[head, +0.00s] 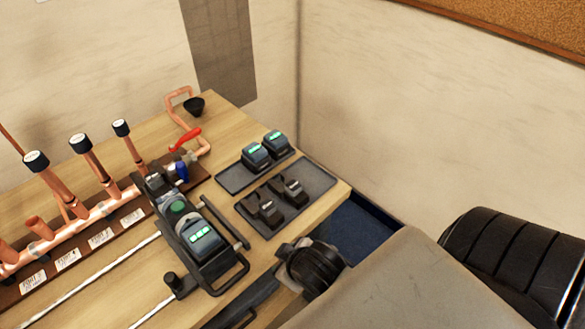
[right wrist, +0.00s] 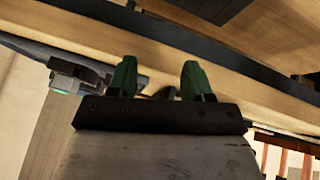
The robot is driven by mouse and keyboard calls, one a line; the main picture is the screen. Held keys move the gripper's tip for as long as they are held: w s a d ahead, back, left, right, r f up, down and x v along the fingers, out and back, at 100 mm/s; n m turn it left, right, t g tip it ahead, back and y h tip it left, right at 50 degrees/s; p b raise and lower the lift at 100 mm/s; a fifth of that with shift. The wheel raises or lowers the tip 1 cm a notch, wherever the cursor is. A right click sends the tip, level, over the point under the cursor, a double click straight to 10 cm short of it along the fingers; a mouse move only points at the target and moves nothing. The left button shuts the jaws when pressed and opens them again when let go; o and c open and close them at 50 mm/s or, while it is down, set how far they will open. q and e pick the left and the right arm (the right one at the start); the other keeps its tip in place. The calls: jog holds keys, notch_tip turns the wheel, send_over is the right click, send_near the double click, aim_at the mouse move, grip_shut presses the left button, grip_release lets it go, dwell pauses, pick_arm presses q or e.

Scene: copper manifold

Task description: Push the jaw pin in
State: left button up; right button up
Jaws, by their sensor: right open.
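The black press tool (head: 215,270) lies on the bench, with a green round button and a green-lit battery. Its head end (head: 155,184) points up-left toward the copper manifold (head: 75,228). A blue part (head: 181,171) is beside that end. The jaw pin is too small to make out for sure. My right gripper (right wrist: 157,75) shows in the right wrist view with its two green fingertips apart and nothing clearly between them. The bench's wooden edge is behind them. In the head view my right arm is low, by the bench's front right edge. My left gripper is out of view.
Two jaws lie on a dark tray (head: 316,178) to the right of the tool. Two green-lit batteries (head: 256,155) are on another tray (head: 230,181). A red-handled valve (head: 186,138) and a black cup (head: 194,106) are at the back. White rods lie in front of the manifold.

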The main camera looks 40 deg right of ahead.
jog(key=shift+s+f+g, duration=0.3)
jog(key=shift+s+f, duration=0.2)
jog(key=shift+f, duration=0.1)
